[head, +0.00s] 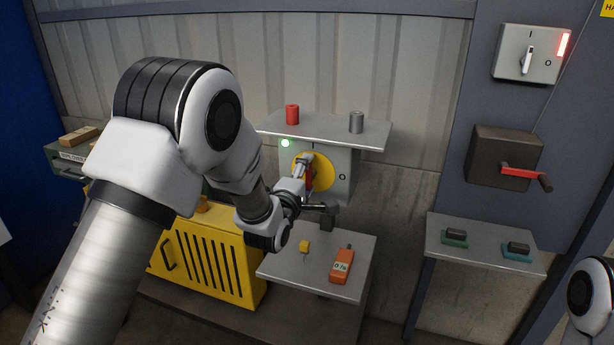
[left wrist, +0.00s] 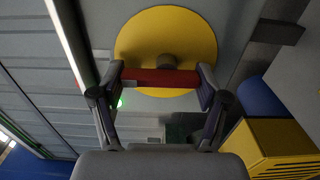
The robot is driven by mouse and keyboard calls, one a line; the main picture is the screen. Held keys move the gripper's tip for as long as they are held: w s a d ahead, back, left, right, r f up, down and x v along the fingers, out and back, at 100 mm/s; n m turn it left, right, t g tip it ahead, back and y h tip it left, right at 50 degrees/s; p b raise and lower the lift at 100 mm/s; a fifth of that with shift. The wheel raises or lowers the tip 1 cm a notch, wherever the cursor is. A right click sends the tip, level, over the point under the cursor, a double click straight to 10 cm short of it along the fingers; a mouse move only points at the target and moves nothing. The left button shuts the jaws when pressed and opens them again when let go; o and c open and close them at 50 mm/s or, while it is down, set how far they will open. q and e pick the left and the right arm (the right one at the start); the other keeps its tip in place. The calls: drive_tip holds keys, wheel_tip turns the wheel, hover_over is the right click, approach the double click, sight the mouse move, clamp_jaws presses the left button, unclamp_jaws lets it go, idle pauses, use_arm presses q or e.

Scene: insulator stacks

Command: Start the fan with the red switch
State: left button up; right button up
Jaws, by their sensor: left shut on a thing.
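The red switch handle (head: 309,179) is mounted on a round yellow plate (head: 325,172) on the front of a grey box (head: 345,160). The box has an "I" mark above the plate and an "O" mark to its right. In the head view the handle looks roughly upright, partly hidden by my gripper. A small lamp (head: 285,143) on the box glows green. My left gripper (head: 304,170) is shut on the red handle. In the left wrist view the red handle (left wrist: 160,78) lies between both fingers, in front of the yellow plate (left wrist: 165,40). No fan is clearly identifiable.
A shelf (head: 350,131) with red and grey cylinders sits above the box. A small table (head: 300,275) below holds an orange meter (head: 342,266). A yellow slotted cabinet (head: 205,262) stands left. Another switch box (head: 531,53) and a red-handled crank box (head: 500,150) are at right.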

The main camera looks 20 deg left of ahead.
use_arm(q)
drive_tip(key=o, duration=1.2)
drive_tip(key=shift+c, duration=0.2)
drive_tip(key=shift+a, duration=0.1)
drive_tip(key=s, duration=1.2)
drive_tip(key=shift+a, duration=0.15)
